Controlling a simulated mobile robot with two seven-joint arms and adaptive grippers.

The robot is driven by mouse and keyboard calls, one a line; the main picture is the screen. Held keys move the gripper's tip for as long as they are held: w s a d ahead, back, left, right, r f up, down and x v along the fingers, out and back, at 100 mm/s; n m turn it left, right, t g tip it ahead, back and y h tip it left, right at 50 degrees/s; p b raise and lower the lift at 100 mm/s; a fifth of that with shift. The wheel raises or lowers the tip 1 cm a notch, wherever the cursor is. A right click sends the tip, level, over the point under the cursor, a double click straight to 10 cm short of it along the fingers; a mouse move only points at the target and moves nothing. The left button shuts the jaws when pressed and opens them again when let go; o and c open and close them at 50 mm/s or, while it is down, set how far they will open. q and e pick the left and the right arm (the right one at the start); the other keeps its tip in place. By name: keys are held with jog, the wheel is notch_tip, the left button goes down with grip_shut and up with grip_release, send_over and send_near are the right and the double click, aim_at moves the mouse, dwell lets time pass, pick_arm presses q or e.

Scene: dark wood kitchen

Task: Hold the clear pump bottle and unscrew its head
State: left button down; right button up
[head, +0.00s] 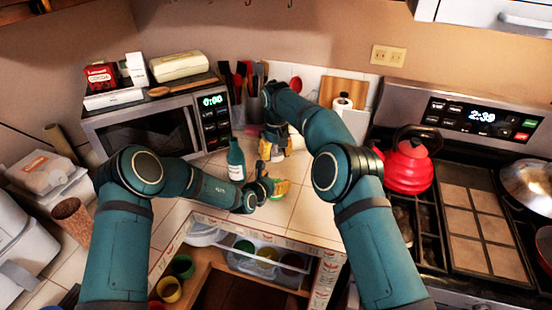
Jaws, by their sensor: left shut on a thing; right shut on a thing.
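My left gripper (264,184) reaches in low over the tiled counter and is shut on the clear pump bottle, which is small and mostly hidden by the fingers. My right gripper (273,146) is just above and behind it, pointing down, shut on what appears to be the pump head. The head is too small and covered to make out, and I cannot tell whether it is still joined to the bottle. A yellow and green item (281,188) shows just right of my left gripper.
A teal bottle (236,163) stands close left of both grippers. A microwave (150,128) is at the left, with a utensil holder (243,95) behind. A red kettle (407,165) sits on the stove at the right.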

pick_arm(q)
grip_release()
